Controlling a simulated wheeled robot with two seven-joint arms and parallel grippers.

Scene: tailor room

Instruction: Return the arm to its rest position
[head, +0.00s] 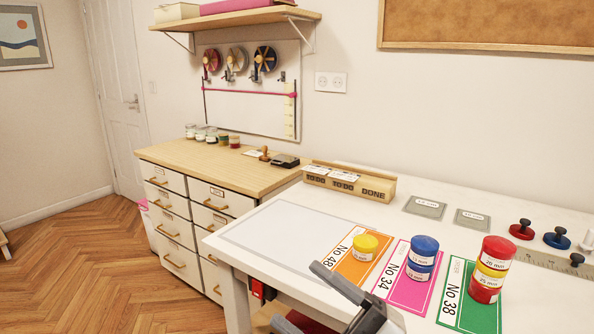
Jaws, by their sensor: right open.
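My right gripper (298,294) is open and empty at the bottom middle, near the front edge of the white table (420,184). On the table, an orange card (350,268) marked No 48 holds a yellow-lidded tin (365,244). A pink card (405,289) marked No 34 holds a stack of two blue tins (423,253). A green card (468,305) marked No 38 holds a red, yellow and red stack (491,266). The gripper is in front of the cards and appears apart from the tins. My left gripper is out of view.
A wooden box (348,184) marked TO DO and DONE stands at the table's back. A drawer cabinet (185,225) stands left. The table's left part is clear.

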